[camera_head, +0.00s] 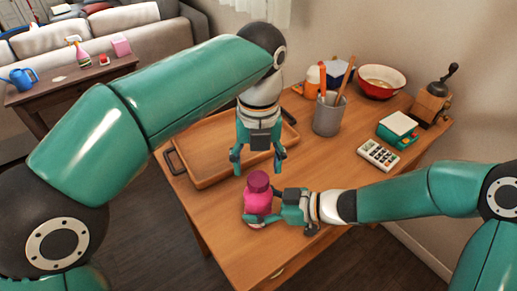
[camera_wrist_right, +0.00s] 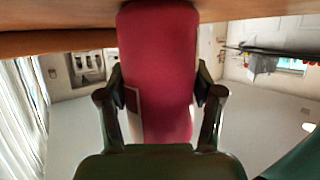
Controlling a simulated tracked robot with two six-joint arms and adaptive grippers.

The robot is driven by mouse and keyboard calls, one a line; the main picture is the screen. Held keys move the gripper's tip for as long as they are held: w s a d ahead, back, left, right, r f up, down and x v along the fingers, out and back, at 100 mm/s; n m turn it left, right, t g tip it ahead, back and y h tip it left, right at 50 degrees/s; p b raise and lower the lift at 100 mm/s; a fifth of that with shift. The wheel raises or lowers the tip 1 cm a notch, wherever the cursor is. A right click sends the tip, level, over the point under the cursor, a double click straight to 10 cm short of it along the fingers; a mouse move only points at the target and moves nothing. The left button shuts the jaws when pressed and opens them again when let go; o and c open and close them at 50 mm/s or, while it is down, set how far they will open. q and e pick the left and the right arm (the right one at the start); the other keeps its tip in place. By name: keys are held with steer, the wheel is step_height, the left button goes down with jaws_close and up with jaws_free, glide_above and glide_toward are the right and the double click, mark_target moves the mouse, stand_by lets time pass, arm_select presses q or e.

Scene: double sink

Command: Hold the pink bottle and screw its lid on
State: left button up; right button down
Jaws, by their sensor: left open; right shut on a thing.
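The pink bottle (camera_head: 257,203) stands upright near the front edge of the wooden table. A dark magenta lid (camera_head: 258,181) sits on its top; I cannot tell how tightly. My right gripper (camera_head: 262,216) is shut around the bottle's body from the right. In the right wrist view the pink bottle (camera_wrist_right: 160,75) fills the middle, with a finger on each side. My left gripper (camera_head: 258,166) is open and points down, above and just behind the lid. Its fingers are apart, and I see nothing between them.
A wooden tray (camera_head: 205,180) lies behind on the left. A grey pencil cup (camera_head: 328,115), a red bowl (camera_head: 382,80), a coffee grinder (camera_head: 432,103), a green scale (camera_head: 398,130) and a calculator (camera_head: 378,155) stand to the back right. The table front (camera_head: 225,240) is bare.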

arm_select(q)
steer(key=n, duration=0.4)
steer(key=shift+r, duration=0.1)
steer(key=n, duration=0.4)
steer(key=shift+a+r+n, duration=0.15)
steer(key=shift+n, duration=0.25)
steer(key=n, duration=0.6)
steer(key=shift+r, duration=0.3)
steer(key=n, duration=0.4)
steer(key=shift+r+n, duration=0.25)
steer(key=shift+n, duration=0.15)
steer(key=n, duration=0.4)
steer(key=shift+r, duration=0.2)
steer(key=n, duration=0.4)
steer(key=shift+w+r, duration=0.1)
steer(key=shift+r, duration=0.25)
steer(key=shift+r+n, duration=0.1)
steer(key=shift+n, duration=0.5)
steer(key=shift+w+d+r, duration=0.15)
steer(key=shift+d, duration=0.05)
